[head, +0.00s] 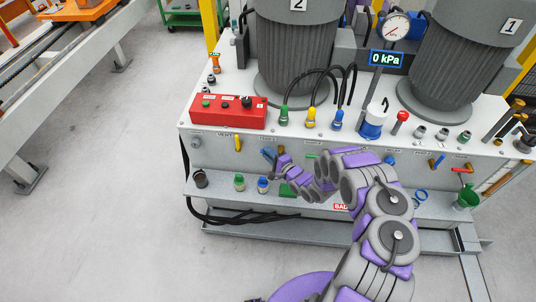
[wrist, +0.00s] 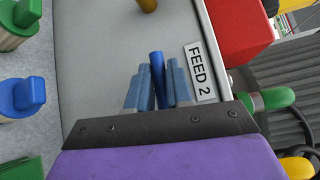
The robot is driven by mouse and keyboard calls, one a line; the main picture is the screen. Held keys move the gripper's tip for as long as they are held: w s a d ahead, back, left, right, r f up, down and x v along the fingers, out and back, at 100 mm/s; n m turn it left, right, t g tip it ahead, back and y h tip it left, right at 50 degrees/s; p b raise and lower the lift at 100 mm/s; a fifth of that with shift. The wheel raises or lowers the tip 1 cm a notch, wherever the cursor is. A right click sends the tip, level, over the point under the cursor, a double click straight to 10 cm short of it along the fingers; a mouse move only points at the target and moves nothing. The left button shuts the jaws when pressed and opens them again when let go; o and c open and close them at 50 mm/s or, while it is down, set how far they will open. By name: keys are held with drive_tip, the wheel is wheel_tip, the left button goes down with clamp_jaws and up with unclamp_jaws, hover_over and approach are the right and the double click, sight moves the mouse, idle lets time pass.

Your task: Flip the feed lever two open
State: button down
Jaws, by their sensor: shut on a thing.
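The feed lever two is a blue handle (wrist: 157,66) on the grey panel, beside the "FEED 2" label (wrist: 200,73) in the wrist view. My gripper (wrist: 158,78) has its two blue-grey fingers on either side of the lever, shut on it. In the head view the blue lever (head: 268,154) shows at the tip of my gripper (head: 279,158), on the cabinet's front face. The lever's pivot is hidden in the wrist view by the gripper's dark mount.
A yellow lever (head: 238,143) is to the left on the same face. Below, a shelf (head: 216,190) holds small capped bottles and a dark cup (head: 200,179). A red control box (head: 228,112) sits on top. A gauge display (head: 385,58) reads 0 kPa.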

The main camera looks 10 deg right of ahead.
drive_tip(key=shift+s+d+r+m+t+h+b, duration=0.2)
drive_tip(key=shift+d+r+m+t, duration=0.35)
drive_tip(key=shift+m+t, duration=1.05)
drive_tip(key=shift+s+d+r+m+t+h+b, duration=0.15)
drive_tip(key=shift+d+r+m+t, duration=0.35)
drive_tip(key=shift+m+t, duration=1.1)
drive_tip(key=shift+s+d+r+m+t+h+b, duration=0.2)
drive_tip(key=shift+d+r+m+t, duration=0.55)
drive_tip(key=shift+m, duration=1.55)
drive_tip(key=shift+w+a+f+t+h, duration=0.1)
drive_tip(key=shift+a+f+t+h, duration=0.05)
drive_tip(key=shift+a+t+h, duration=0.15)
drive_tip(key=c, duration=1.2)
unclamp_jaws()
drive_tip(key=shift+w+d+f, duration=0.15)
drive_tip(key=shift+w, duration=0.05)
drive_tip(key=shift+c, duration=0.2)
drive_tip(key=shift+o, duration=0.7)
